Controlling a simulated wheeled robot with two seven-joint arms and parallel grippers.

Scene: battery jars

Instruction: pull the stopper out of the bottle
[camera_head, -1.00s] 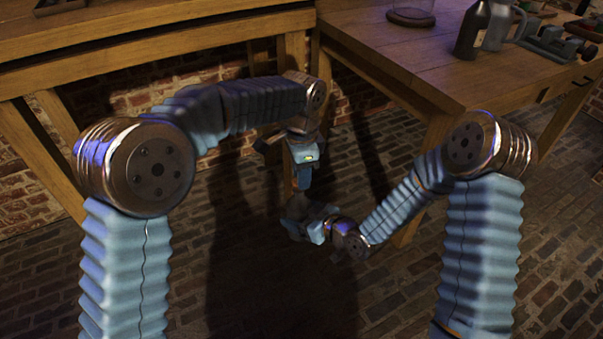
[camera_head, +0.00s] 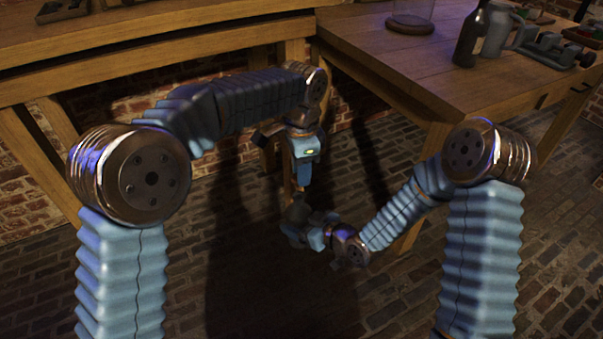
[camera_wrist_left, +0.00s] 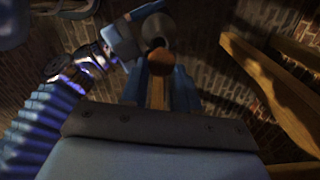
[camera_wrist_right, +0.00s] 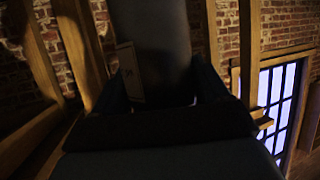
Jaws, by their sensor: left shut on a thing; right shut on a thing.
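My left gripper (camera_head: 302,186) points down and is shut on the brown stopper (camera_wrist_left: 160,62), which shows between its fingers in the left wrist view. Below it in the head view, my right gripper (camera_head: 303,232) is shut on a dark bottle (camera_head: 297,210). The bottle fills the middle of the right wrist view (camera_wrist_right: 155,40), with a pale label (camera_wrist_right: 130,72) at its left. In the left wrist view, the bottle's grey neck with a dark opening (camera_wrist_left: 157,30) shows just beyond the stopper. The stopper looks clear of the mouth, but the small gap is hard to judge.
A wooden table (camera_head: 400,62) at right bears a dark bottle (camera_head: 470,38), a grey jug (camera_head: 497,34), a glass vessel (camera_head: 411,22) and a metal clamp-like tool (camera_head: 555,48). Another wooden bench (camera_head: 170,55) stands at left. Brick floor (camera_head: 270,290) lies open below the grippers.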

